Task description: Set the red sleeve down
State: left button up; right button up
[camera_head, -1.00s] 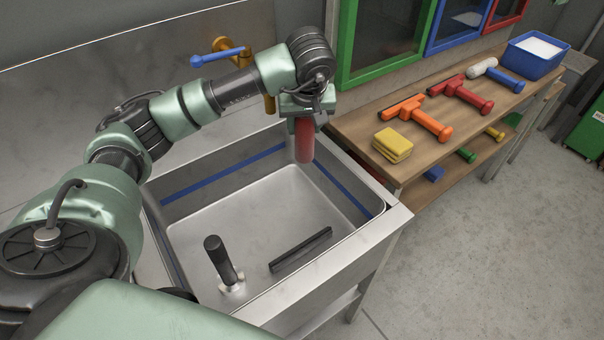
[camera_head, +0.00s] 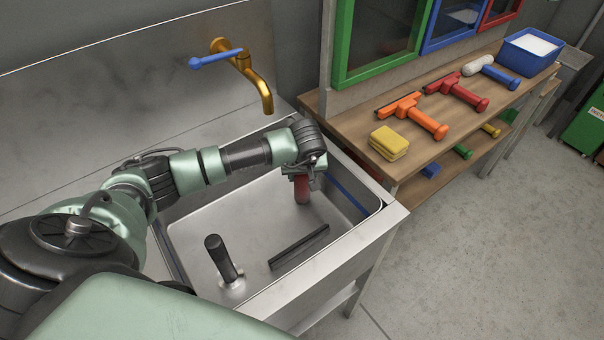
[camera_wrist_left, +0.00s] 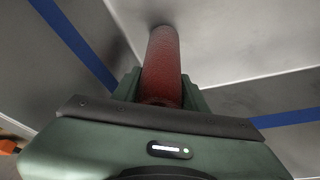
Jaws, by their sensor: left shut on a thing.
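The red sleeve (camera_head: 302,190) is a fuzzy red cylinder hanging upright from my left gripper (camera_head: 301,176), inside the sink (camera_head: 200,232) near its right back part. My left gripper is shut on its upper end. In the left wrist view the red sleeve (camera_wrist_left: 162,62) runs out from between the fingers toward a corner of the basin. Its lower end is close to the sink bottom; I cannot tell whether it touches. My right gripper does not show.
A black-handled tool (camera_head: 222,260) stands in the sink, with a dark bar (camera_head: 298,248) beside it. A brass tap (camera_head: 262,90) with a blue lever is behind. The wooden bench (camera_head: 350,125) at right holds a yellow sponge (camera_head: 389,142) and squeegees.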

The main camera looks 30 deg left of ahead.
pick_arm(q)
jog(key=shift+f, duration=0.1)
jog(key=shift+f, duration=0.15)
jog(key=o, duration=1.4)
jog(key=b+v, duration=0.1)
jog(key=v, duration=1.1)
jog(key=shift+a, duration=0.1)
